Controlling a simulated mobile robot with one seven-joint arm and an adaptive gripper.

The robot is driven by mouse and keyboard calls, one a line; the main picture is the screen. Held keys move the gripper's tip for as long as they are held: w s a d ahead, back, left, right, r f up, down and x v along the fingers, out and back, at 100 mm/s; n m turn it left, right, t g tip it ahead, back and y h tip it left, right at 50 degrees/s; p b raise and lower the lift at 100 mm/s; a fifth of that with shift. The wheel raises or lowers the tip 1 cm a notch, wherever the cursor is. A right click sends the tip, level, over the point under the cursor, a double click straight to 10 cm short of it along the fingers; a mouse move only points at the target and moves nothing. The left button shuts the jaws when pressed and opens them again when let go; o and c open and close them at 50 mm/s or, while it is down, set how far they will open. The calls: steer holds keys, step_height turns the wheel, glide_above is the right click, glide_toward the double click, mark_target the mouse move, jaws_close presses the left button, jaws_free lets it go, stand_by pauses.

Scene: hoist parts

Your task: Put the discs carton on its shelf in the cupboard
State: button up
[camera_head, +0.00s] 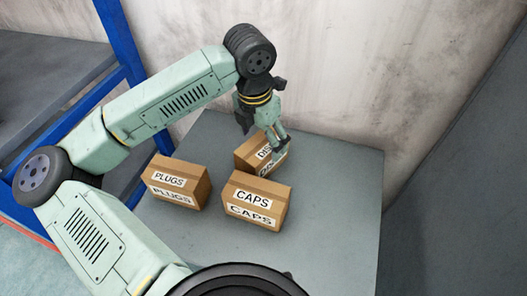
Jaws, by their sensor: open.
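The discs carton (247,155) is a brown box with white labels. It stands at the back of the grey table, behind the caps carton. Its label is partly covered by my gripper, with only the first letters showing. My gripper (279,149) is open and points down at the right part of the discs carton. I cannot tell whether the fingers are around the carton or just in front of or above it. No cupboard can be made out for certain; a blue-framed rack with grey shelves (45,75) stands at the left.
The caps carton (257,196) stands in front of the discs carton. The plugs carton (175,182) stands to the left. The grey table (335,215) is clear on the right. A stained wall (330,60) rises close behind it, and a dark grey surface is at the far right.

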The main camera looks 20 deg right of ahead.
steer(key=shift+d+f+p, duration=0.15)
steer(key=shift+f+p, duration=0.4)
steer(key=shift+f, duration=0.8)
steer(key=shift+d+f+p, duration=0.15)
steer(key=shift+f+p, duration=0.35)
steer(key=shift+f, duration=0.85)
steer(key=shift+c, duration=0.4)
steer(key=c, duration=1.6)
